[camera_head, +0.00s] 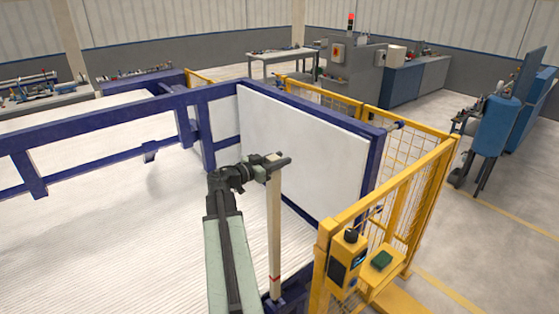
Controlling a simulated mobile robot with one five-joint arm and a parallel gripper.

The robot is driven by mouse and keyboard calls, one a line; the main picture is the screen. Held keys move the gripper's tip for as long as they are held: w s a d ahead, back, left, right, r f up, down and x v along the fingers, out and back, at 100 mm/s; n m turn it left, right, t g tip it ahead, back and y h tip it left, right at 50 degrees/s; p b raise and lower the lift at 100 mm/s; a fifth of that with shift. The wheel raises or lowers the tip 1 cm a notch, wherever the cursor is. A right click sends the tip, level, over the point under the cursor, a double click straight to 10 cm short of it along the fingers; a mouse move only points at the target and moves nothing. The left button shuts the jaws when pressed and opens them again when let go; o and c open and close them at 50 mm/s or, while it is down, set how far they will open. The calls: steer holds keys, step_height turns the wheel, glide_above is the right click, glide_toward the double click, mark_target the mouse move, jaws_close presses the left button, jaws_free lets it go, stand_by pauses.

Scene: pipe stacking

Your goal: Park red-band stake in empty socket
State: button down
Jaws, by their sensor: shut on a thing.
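A pale, slim stake (275,225) stands upright in the camera_head view, with a red band (275,279) near its lower end. My gripper (268,162) is shut on the stake close to its top. The stake's lower end comes down in front of or into a dark blue part (268,303) at the bottom edge of the picture. I cannot tell whether this part is a socket, or whether the stake is inside it or only in front of it. No empty socket can be made out clearly.
A blue frame with a white panel (305,150) stands behind the stake. A yellow mesh fence (405,215) with a control box (347,264) is close on the right. Blue rails (100,118) run to the left. The ribbed white surface (110,240) at left is bare.

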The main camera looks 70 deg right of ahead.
mark_target(280, 171)
stand_by(0.4)
steer(key=shift+f+b, duration=1.2)
steer(key=shift+b, duration=0.1)
steer(key=shift+f, duration=0.1)
steer(key=shift+f+b, duration=1.1)
steer(key=shift+b, duration=0.1)
steer(key=c, duration=0.9)
jaws_free()
steer(key=v, duration=0.7)
steer(key=shift+w+a, duration=0.15)
steer(key=shift+a, duration=0.2)
